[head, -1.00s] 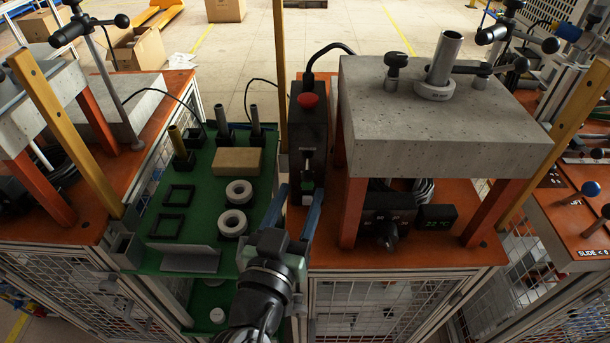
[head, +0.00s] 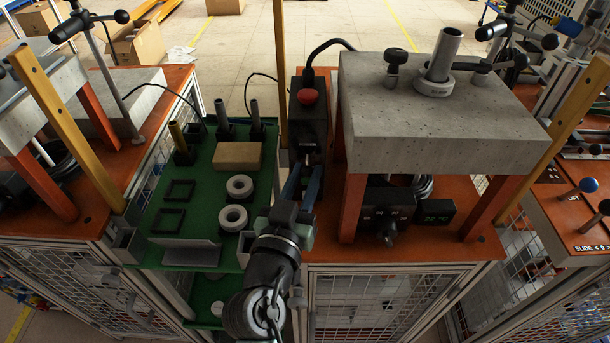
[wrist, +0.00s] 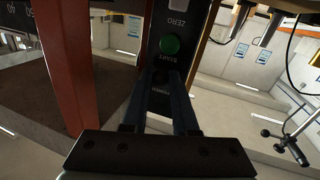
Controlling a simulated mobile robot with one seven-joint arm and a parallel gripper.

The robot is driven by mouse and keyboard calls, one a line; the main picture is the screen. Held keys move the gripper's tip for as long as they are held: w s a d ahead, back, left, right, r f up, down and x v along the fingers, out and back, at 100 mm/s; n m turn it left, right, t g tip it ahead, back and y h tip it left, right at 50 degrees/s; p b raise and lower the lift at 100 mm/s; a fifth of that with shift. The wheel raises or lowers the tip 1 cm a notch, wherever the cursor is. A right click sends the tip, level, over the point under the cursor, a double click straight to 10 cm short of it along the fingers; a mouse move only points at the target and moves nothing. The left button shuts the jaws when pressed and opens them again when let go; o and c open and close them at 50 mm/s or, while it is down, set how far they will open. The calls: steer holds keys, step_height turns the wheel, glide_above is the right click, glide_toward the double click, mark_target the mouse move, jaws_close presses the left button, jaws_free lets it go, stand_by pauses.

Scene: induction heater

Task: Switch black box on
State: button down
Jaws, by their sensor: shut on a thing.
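The tall black box (head: 309,125) with a red mushroom button (head: 307,96) stands upright left of the concrete block in the head view. In the wrist view the box's face (wrist: 178,20) fills the upper middle, with a green START button (wrist: 170,43). My gripper (head: 303,165) is at the lower front of the box. In the wrist view my gripper (wrist: 166,76) has its fingertips close together just below the green button, near the POWER label. It is shut on a small dark part there, apparently the power switch, mostly hidden between the fingers.
A concrete block (head: 430,115) on orange legs stands close on the right, with a dark control unit and temperature display (head: 437,212) beneath. On the left, a green tray (head: 200,215) holds white rings, posts and a cardboard-coloured block.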

mark_target(305, 174)
steer(key=shift+r+p, duration=0.15)
steer(key=shift+p, duration=0.2)
steer(key=r+g+p, duration=0.1)
steer(key=p, duration=0.4)
steer(key=shift+s+r, duration=0.1)
steer(key=shift+r, duration=0.05)
steer(key=g+p, duration=0.2)
steer(key=p, duration=0.3)
steer(key=r+n+g+y+p, duration=0.1)
steer(key=g+p, duration=0.1)
steer(key=p, duration=0.3)
steer(key=shift+r+p, duration=0.3)
steer(key=shift+p, duration=0.1)
steer(key=g+p, duration=0.1)
steer(key=p, duration=0.1)
steer(key=g+p, duration=0.1)
steer(key=p, duration=0.2)
steer(key=shift+r+n+p, duration=0.3)
steer(key=shift+p, duration=0.05)
steer(key=g+p, duration=0.2)
steer(key=p, duration=0.1)
steer(key=shift+w+r, duration=0.1)
steer(key=shift+w, duration=0.2)
steer(key=shift+g+p, duration=0.35)
steer(key=shift+g, duration=0.05)
steer(key=c, duration=0.7)
jaws_free()
